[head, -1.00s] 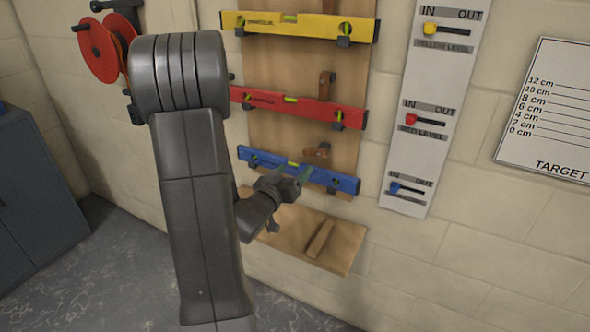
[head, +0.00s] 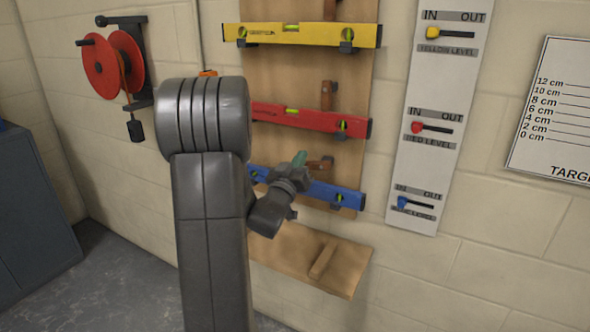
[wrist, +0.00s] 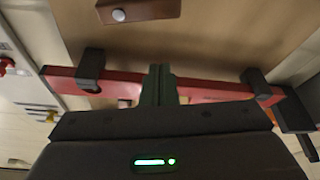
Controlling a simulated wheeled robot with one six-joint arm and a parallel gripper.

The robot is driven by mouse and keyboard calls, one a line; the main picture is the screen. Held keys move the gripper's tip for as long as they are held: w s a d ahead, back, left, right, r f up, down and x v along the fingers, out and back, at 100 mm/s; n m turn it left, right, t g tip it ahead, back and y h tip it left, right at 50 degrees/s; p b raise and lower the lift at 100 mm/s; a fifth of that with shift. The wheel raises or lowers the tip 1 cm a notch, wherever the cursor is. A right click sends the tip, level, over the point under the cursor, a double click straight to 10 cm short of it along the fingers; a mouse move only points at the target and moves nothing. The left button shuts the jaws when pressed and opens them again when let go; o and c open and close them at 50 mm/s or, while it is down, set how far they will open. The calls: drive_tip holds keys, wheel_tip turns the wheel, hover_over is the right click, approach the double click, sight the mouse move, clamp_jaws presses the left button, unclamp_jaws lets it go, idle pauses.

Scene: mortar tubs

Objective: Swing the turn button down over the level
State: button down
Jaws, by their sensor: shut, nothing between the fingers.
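The blue level (head: 335,195) hangs lowest on the wooden board, partly hidden behind my arm. Its brown turn button (head: 321,166) lies roughly sideways just above it. My gripper (head: 299,158) is shut and empty, its green fingertips just left of that button; I cannot tell whether they touch. In the wrist view, which looks turned over, the fingertips (wrist: 159,72) show in front of the red level (wrist: 120,88), and a sideways turn button with a round screw head (wrist: 138,10) is at the top edge. The red level's button (head: 328,95) stands upright above it.
The yellow level (head: 300,35) hangs above with an upright button (head: 330,8). A wooden shelf (head: 340,272) juts out below. An IN/OUT slider panel (head: 430,150) and a target chart (head: 555,110) are to the right. A red reel (head: 100,68) is at left.

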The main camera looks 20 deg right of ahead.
sight(311, 169)
drive_tip(key=d+f, duration=0.1)
drive_tip(key=w+d, duration=0.1)
drive_tip(key=d+f, duration=0.1)
drive_tip(key=shift+w+f, duration=0.3)
drive_tip(key=shift+f, duration=0.05)
drive_tip(key=shift+f+n+b, duration=0.25)
drive_tip(key=shift+n+b, duration=0.25)
drive_tip(key=shift+n, duration=0.2)
idle(0.3)
drive_tip(key=n+y+b, duration=0.1)
drive_tip(key=f+n+b, duration=0.1)
drive_tip(key=shift+n+t+y, duration=0.4)
drive_tip(key=n+y+b, duration=0.1)
drive_tip(key=n, duration=0.2)
drive_tip(key=f+n+y+b, duration=0.1)
drive_tip(key=n, duration=0.1)
drive_tip(key=f+n+y+b, duration=0.1)
drive_tip(key=n, duration=0.2)
drive_tip(key=shift+s+d+n, duration=0.25)
drive_tip(key=shift+s+n, duration=0.05)
drive_tip(key=n, duration=0.1)
drive_tip(key=n+b, duration=0.1)
drive_tip(key=n+y+b, duration=0.1)
drive_tip(key=shift+s+d+f+n, duration=0.3)
drive_tip(key=shift+s+d+f, duration=0.05)
drive_tip(key=shift+s+f, duration=0.05)
